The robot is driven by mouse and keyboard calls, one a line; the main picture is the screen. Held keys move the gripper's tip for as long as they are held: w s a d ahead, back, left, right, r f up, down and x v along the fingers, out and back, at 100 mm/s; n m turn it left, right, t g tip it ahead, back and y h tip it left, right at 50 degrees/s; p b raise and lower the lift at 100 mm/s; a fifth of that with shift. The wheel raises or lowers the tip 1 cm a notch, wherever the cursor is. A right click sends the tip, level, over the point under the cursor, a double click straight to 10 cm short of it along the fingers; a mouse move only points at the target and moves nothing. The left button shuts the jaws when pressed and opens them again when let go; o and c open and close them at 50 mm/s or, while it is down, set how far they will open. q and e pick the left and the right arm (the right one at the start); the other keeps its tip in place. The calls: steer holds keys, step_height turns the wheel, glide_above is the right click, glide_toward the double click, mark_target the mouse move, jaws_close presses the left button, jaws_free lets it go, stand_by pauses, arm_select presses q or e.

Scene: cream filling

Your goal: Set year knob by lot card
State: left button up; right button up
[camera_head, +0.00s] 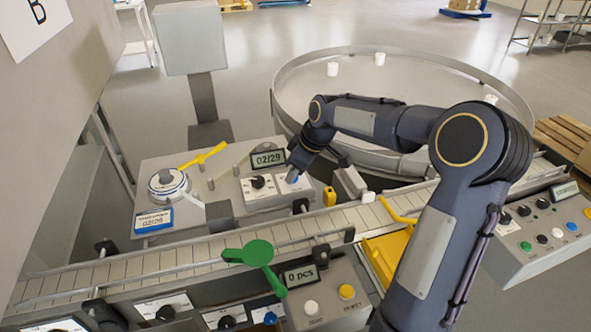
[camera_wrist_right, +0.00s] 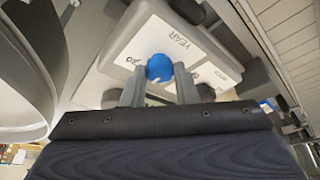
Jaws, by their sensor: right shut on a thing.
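My right gripper (camera_wrist_right: 160,84) is shut on the blue year knob (camera_wrist_right: 159,67), which sits on a white plate marked "YEAR" in the right wrist view. In the head view the blue knob (camera_head: 293,178) shows just below the gripper (camera_head: 298,168). A black knob (camera_head: 258,181) sits on the plate to its left. The display (camera_head: 268,158) above the knobs reads 02/29. The lot card (camera_head: 153,220), with a blue border, stands at the front left of the machine; its text is small and seems to read 02/29. My left gripper is out of view.
A conveyor (camera_head: 180,262) runs in front of the machine. A green paddle (camera_head: 257,253) and a "0 pcs" display (camera_head: 301,275) stand before it. A round table (camera_head: 420,80) with white jars is behind. A button box (camera_head: 540,236) is at right.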

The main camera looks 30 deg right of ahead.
steer(key=o, duration=1)
steer(key=shift+r, duration=0.1)
steer(key=v, duration=0.7)
steer(key=shift+s+d+r, duration=0.1)
steer(key=shift+s+r, duration=0.05)
steer(key=shift+r, duration=0.15)
